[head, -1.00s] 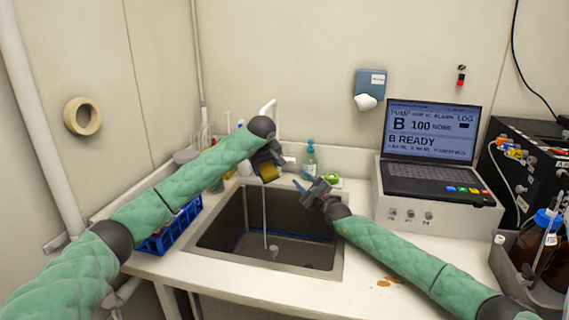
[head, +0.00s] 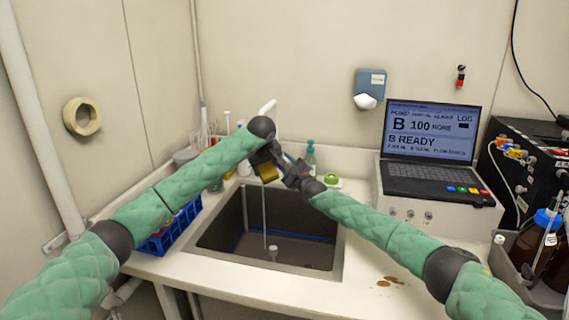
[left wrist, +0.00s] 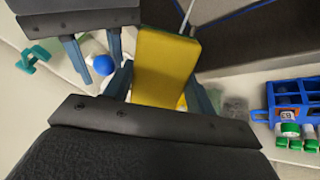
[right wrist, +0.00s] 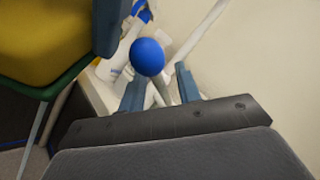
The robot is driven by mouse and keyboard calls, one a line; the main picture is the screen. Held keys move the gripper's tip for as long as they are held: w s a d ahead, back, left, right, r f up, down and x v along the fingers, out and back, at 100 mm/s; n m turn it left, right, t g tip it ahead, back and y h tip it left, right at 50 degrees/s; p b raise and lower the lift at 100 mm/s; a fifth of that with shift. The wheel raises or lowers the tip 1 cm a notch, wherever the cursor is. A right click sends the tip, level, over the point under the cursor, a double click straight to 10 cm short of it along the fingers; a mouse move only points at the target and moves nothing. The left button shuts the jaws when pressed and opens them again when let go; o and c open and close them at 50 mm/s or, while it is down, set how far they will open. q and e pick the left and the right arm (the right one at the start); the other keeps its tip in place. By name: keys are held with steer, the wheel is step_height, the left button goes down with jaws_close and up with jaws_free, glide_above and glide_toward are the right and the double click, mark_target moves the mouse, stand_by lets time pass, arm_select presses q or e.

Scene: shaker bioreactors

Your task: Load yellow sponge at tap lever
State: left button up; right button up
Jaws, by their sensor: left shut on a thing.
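My left gripper (head: 267,165) is shut on the yellow sponge (head: 268,173) above the back of the sink. The sponge fills the middle of the left wrist view (left wrist: 165,65). My right gripper (head: 287,166) is close beside it. In the right wrist view its fingers (right wrist: 160,88) are apart, with a round blue knob (right wrist: 148,57) just beyond and between them. The knob, seemingly the tap lever's end, also shows in the left wrist view (left wrist: 103,65). The white tap (head: 268,106) rises behind my left gripper. A thin stream runs down into the sink.
The sink (head: 225,252) lies below both grippers. A blue rack (head: 160,240) stands left of it. A green soap bottle (head: 310,157) and a green-and-white item (head: 331,182) stand behind it. The laptop (head: 430,145) stands on a box at right.

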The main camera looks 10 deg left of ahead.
jaws_close()
steer(key=shift+w+r+m+h, duration=0.35)
steer(key=shift+r+m, duration=0.1)
steer(key=shift+r, duration=0.1)
steer(key=shift+w+r+m+h, duration=0.25)
steer(key=shift+r+m+h, duration=0.1)
steer(key=shift+r+m, duration=0.15)
jaws_free()
